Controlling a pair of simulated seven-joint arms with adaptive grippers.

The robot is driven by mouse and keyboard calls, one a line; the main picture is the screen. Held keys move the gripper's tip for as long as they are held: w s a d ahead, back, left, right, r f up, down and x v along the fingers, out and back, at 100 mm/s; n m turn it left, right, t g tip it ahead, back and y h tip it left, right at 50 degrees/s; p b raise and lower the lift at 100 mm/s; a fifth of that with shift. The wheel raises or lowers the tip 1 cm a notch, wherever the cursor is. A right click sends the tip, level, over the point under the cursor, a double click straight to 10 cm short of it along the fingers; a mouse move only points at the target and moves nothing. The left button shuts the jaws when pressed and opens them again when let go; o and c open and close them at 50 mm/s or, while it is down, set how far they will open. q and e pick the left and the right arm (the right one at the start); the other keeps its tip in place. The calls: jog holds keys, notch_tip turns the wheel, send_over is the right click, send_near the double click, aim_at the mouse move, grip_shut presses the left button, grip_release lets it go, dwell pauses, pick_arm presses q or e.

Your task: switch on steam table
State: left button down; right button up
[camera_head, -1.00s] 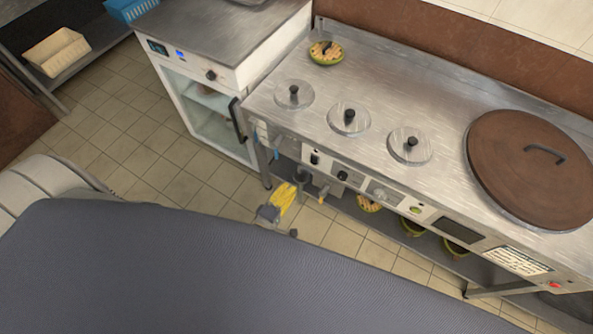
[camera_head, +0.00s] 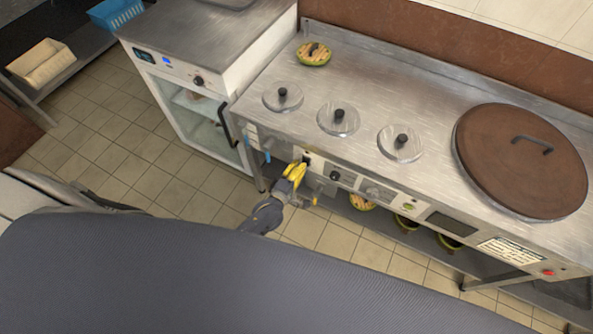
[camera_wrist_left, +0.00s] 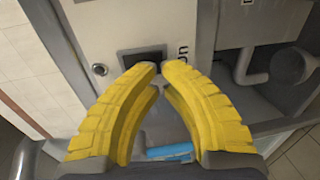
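The steam table (camera_head: 400,88) is a long steel counter with three small round lids and one large brown lid. Its front panel (camera_head: 343,177) carries a knob, a dial, a display and a red button. In the left wrist view a dark rectangular switch (camera_wrist_left: 143,60) sits in the panel beside lettering that reads "on". My left gripper (camera_head: 302,166) has yellow fingers and is at the left end of the panel. In the wrist view its fingertips (camera_wrist_left: 161,68) are nearly together, empty, just below and partly over the switch. I cannot tell whether they touch it. My right gripper is not in view.
A white glass-door cabinet (camera_head: 185,84) stands left of the steam table, its dark handle (camera_head: 226,125) close to the table's corner. A lower shelf (camera_head: 385,215) holds several green-rimmed bowls. Tiled floor (camera_head: 130,165) is open at left.

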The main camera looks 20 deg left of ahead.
pick_arm(q)
jog(key=shift+w, duration=0.25)
jog(key=shift+w+f, duration=0.15)
jog(key=shift+w, duration=0.3)
jog(key=shift+s, duration=0.1)
jog(key=s+a+f, duration=0.2)
jog(key=s, duration=1.1)
jog(key=shift+s, duration=0.35)
